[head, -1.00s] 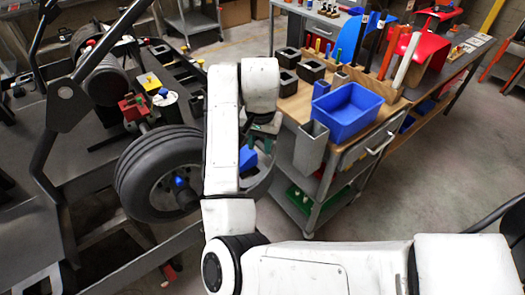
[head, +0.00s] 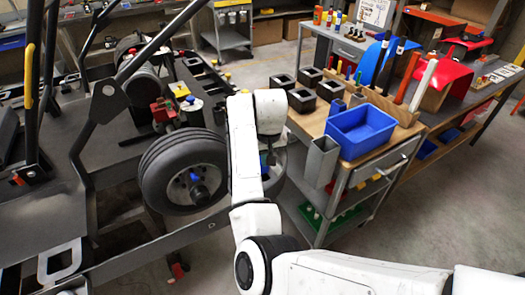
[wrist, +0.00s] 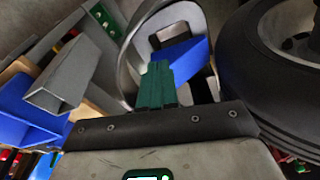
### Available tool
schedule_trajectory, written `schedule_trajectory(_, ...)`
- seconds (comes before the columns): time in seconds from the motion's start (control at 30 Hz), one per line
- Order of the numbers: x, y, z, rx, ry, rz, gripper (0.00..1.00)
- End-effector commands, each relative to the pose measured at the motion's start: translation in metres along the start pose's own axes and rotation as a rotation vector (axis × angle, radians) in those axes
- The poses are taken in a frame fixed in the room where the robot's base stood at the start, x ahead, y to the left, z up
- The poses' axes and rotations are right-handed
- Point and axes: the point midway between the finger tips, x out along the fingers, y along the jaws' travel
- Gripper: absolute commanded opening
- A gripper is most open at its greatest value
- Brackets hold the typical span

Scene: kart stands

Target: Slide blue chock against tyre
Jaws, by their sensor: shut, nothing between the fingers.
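The blue chock (wrist: 186,58) shows in the wrist view, inside the rim of a round grey metal stand (wrist: 203,28). In the head view only a small blue part of it (head: 264,161) shows beside my arm. My gripper (wrist: 156,72) has its green fingers shut and empty, with the tips overlapping the near left side of the chock in the picture. I cannot tell whether they touch it. The black tyre (head: 153,178) is on the kart, left of my arm. It fills the right side of the wrist view (wrist: 240,65), apart from the chock.
A workbench cart with a blue bin (head: 357,130) and a grey open holder (head: 321,160) stands right of my arm. The holder is at the left of the wrist view (wrist: 62,88). The kart stand's grey rail (head: 150,250) runs below the tyre. Open floor lies at the right.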

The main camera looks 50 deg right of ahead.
Motion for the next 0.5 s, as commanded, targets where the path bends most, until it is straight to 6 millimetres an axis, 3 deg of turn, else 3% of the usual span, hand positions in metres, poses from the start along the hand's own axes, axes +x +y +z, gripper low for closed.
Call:
schedule_trajectory(0.3,0.006,0.000,-0.040,0.001,0.000,-0.001,0.00)
schedule_trajectory(0.5,0.019,0.001,-0.040,-0.001,-0.001,0.001,0.00)
